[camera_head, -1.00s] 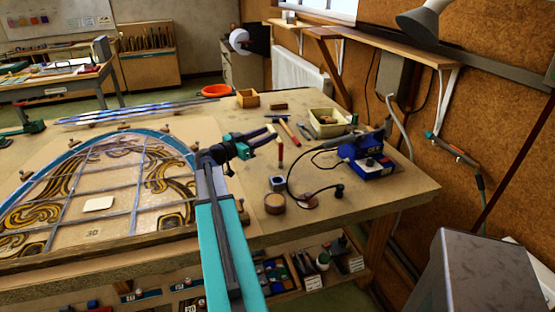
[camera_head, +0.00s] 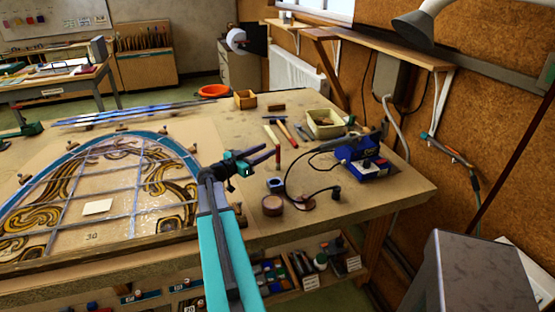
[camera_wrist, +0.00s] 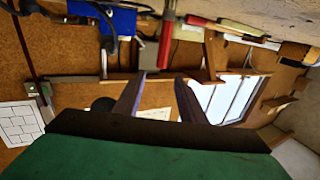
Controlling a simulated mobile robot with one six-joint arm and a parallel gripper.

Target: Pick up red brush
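A slim red upright thing (camera_head: 278,157), which I take to be the red brush, stands on the right part of the workbench (camera_head: 395,188). It also shows in the upside-down wrist view (camera_wrist: 166,42), above the gap between my fingers in the picture. Its brush end is too small to make out. My gripper (camera_head: 275,153) is just left of it in the head view, fingers pointing right towards it. In the wrist view my gripper (camera_wrist: 159,77) has its two dark fingers apart with nothing between them. I cannot tell whether a fingertip touches the brush.
A blue soldering station (camera_head: 362,160) with a cable stands to the right. A round brown tin (camera_head: 272,206) and a small blue-grey block (camera_head: 275,185) are nearer. A red-handled tool (camera_head: 284,131) and a pale tray (camera_head: 325,124) lie behind. The leaded panel (camera_head: 95,195) fills the left.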

